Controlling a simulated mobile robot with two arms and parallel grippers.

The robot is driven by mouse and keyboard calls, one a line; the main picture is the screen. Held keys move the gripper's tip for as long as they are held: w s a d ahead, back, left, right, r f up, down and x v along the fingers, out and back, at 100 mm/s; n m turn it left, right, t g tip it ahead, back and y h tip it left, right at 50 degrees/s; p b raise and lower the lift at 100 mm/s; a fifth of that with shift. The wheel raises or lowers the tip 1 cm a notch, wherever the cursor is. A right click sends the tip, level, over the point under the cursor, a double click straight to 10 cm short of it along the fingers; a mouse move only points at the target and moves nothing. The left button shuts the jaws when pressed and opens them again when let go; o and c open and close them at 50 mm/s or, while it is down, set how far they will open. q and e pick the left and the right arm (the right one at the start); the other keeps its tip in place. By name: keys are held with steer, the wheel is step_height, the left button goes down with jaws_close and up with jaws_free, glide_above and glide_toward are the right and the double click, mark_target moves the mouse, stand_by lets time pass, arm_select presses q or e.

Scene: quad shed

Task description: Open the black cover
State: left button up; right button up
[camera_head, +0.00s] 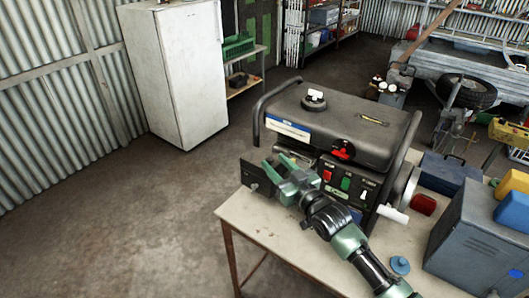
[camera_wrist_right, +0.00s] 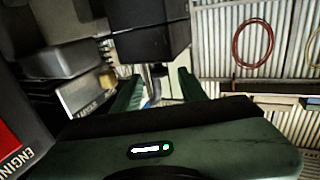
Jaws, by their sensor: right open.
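The generator (camera_head: 335,130) has a dark tank top and stands on a table. A small black box-shaped cover (camera_head: 254,178) sits at its left end, low down. A dark block, apparently the same cover, shows at the top of the right wrist view (camera_wrist_right: 150,38). My right gripper (camera_head: 275,176) is in front of the generator's left end, close to the cover, with its fingers pointing left. Its fingers are apart in the right wrist view (camera_wrist_right: 157,88), below the dark block; I cannot tell whether they touch it. My left gripper is out of view.
The table (camera_head: 236,212) has a bare front left corner. A blue toolbox (camera_head: 450,172), a red tray (camera_head: 423,204) and a grey metal case (camera_head: 475,240) stand to the right. A white fridge (camera_head: 175,75) is behind left. The floor at left is clear.

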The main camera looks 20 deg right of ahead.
mark_target(265, 158)
steer(key=p+x, duration=0.1)
steer(key=x, duration=0.5)
steer(key=shift+w+a, duration=0.15)
steer(key=shift+w, duration=0.05)
jaws_close()
steer(key=shift+f, duration=0.1)
stand_by(1.1)
